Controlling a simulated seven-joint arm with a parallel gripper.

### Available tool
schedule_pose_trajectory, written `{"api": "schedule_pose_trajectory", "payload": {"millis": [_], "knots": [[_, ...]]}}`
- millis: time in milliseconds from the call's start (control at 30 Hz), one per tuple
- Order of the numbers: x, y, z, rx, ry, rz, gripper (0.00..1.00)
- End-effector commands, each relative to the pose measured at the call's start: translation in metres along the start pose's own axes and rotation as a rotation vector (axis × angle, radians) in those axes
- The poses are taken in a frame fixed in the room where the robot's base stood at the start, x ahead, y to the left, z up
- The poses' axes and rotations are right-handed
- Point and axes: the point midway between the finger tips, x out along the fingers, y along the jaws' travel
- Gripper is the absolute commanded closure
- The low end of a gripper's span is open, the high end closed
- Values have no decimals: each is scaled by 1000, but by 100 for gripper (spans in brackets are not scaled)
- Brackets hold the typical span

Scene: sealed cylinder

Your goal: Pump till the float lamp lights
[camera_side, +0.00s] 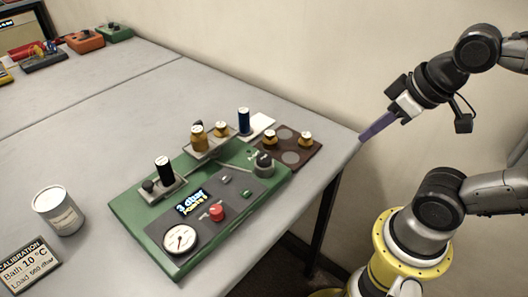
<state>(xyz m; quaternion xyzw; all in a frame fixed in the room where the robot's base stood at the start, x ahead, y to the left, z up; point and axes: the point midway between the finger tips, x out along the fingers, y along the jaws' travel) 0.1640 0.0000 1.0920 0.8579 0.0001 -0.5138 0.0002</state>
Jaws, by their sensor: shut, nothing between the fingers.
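A green panel (140,222) lies on the grey table. It carries a round white gauge (180,239), a small display (191,203) whose top line appears to read "3 dbar", and a red knob (217,212). A black cylinder (164,170) stands upright on a grey block at its left side, beside a dark round knob. A dark knob (264,164) sits at its right corner. I cannot tell which part is the float lamp, and no part is clearly lit. My gripper (363,137) is shut and empty, off to the right of the panel by the table's right edge.
Brass weights (198,138) and a blue cylinder (244,121) stand behind the panel. A brown tray (291,160) holds two brass pieces. A white can (58,212) and a calibration card (26,266) reading "Bath 10 °C" are at left. The table's left middle is clear.

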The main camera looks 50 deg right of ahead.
Motion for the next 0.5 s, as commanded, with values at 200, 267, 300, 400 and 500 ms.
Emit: {"api": "schedule_pose_trajectory", "payload": {"millis": [200, 267, 300, 400, 500], "knots": [[-4, 4, -26, -112, 95, 22, 100], [-4, 6, -45, -189, 147, 42, 100], [-3, 5, -60, -254, 182, 55, 100], [4, -3, -102, -447, 264, 78, 100], [17, -22, -137, -637, 328, 86, 100]]}}
